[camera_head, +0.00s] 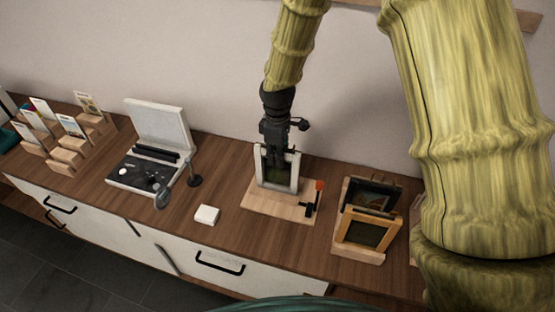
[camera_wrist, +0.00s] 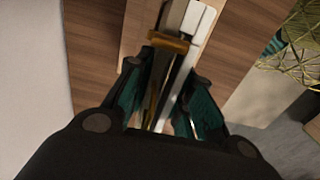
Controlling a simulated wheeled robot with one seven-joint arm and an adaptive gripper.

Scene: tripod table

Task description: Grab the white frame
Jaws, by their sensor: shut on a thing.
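The white frame (camera_head: 294,173) stands upright on a light wooden board (camera_head: 262,204) on the dresser, with a dark picture area inside it. My gripper (camera_head: 273,158) comes down from above, and its fingers are shut on the frame's upper part. In the wrist view, the white frame (camera_wrist: 194,22) runs up between the two teal-sided fingers of my gripper (camera_wrist: 165,95). A brownish strip lies across near the fingertips. The fingers hide part of the frame. I cannot tell whether the frame's lower edge touches the board.
A small black stand with an orange-red knob (camera_head: 319,186) is close to the frame's right. Two framed pictures (camera_head: 367,222) lean on a wooden stand farther right. The wall is behind.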

